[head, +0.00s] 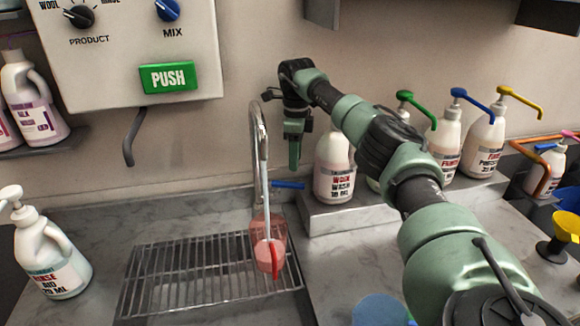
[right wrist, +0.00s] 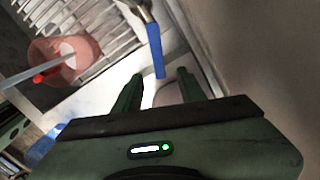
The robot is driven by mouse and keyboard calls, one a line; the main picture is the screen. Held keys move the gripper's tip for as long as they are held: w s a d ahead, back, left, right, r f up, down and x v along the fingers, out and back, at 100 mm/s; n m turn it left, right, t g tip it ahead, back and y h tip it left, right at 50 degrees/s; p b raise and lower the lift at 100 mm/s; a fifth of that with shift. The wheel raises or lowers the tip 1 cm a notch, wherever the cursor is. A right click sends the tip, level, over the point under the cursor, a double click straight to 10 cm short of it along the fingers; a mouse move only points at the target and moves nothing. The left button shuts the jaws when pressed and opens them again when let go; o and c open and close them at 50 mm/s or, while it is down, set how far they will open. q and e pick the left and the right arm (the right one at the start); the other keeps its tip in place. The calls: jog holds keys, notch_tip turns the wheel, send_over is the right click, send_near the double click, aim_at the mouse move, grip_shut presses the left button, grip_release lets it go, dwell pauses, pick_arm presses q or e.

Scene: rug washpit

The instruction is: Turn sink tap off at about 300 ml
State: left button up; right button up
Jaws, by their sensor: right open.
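The metal sink tap (head: 258,135) arches over the grated basin. Its blue lever (head: 287,184) sticks out to the right, and in the right wrist view the lever (right wrist: 155,50) lies just beyond the fingertips. A pale stream runs from the spout into a translucent red jug (head: 279,238) on the grate. A lighter liquid surface shows low in the jug, which also shows in the right wrist view (right wrist: 48,50); no volume marks are readable. My right gripper (head: 294,165) is open and empty, pointing down just above the lever, apparently not touching. My left gripper is out of view.
A metal grate (head: 165,285) covers the basin. Pump bottles (head: 333,170) stand on a ledge at right, close behind my right arm. A rinse bottle (head: 55,255) stands at left. A dispenser panel with a green PUSH button (head: 168,77) hangs on the wall.

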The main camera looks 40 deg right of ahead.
aim_at(296, 184)
jog(key=shift+w+d+f, duration=0.1)
jog(key=shift+d+f, duration=0.05)
jog(key=shift+f, duration=0.4)
jog(key=f, duration=0.1)
jog(key=f+p, duration=0.1)
jog(key=s+f, duration=0.1)
jog(key=shift+a+f, duration=0.15)
jog(key=shift+a, duration=0.15)
notch_tip(296, 184, down, 2)
jog(key=shift+w+d+f+p, duration=0.15)
jog(key=shift+p, duration=0.35)
jog(key=shift+w+f, duration=0.1)
jog(key=shift+f, duration=0.25)
grip_shut()
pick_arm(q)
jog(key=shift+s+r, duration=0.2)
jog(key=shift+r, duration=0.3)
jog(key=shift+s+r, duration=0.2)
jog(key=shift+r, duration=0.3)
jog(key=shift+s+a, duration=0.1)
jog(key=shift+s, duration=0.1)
